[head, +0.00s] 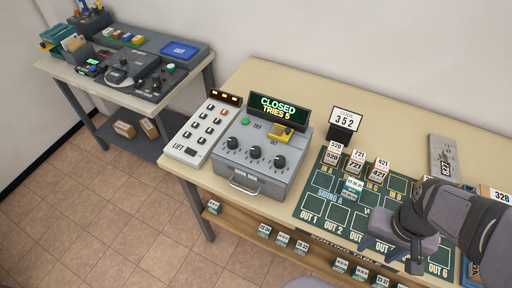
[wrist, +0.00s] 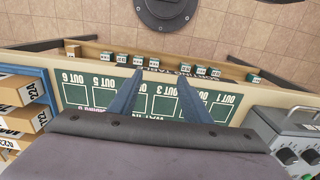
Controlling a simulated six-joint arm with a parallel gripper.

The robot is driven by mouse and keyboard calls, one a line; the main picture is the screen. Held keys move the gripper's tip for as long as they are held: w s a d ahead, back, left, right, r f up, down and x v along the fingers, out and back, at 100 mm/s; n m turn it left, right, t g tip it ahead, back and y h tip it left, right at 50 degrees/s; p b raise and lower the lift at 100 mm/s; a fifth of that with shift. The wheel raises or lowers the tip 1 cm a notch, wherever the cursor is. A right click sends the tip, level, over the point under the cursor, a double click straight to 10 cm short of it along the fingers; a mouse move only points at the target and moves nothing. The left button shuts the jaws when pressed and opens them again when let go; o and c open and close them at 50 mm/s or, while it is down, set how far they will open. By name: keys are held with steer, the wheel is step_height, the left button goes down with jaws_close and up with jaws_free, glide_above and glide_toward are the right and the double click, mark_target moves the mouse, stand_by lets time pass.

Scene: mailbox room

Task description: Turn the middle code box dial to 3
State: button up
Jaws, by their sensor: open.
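The grey code box (head: 250,163) stands on the table, with three black dials in a row on its sloped top. The middle dial (head: 255,153) sits between the left dial (head: 233,143) and the right dial (head: 279,162); its setting is too small to read. A display (head: 278,110) on the box reads CLOSED, TRIES 5. My gripper (wrist: 160,76) is open and empty over the sorting mat. In the head view it is at the right, well away from the box. The box's edge shows at the right of the wrist view (wrist: 286,125).
Small numbered blocks (head: 355,162) stand on the green sorting mat (head: 312,204). The lift keypad (head: 206,128) adjoins the box's left. A yellow piece (head: 282,132) and a green button (head: 245,121) are on the box.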

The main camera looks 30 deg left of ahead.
steer(key=w+a+r+p, duration=0.2)
steer(key=w+a+r, duration=0.2)
steer(key=w+a, duration=0.3)
step_height(320, 180, up, 7)
steer(key=p, duration=0.4)
glide_above(256, 150)
steer(key=shift+a+f, duration=0.15)
steer(key=shift+f+p, duration=1.3)
steer(key=shift+f, duration=2.35)
steer(key=c, duration=1)
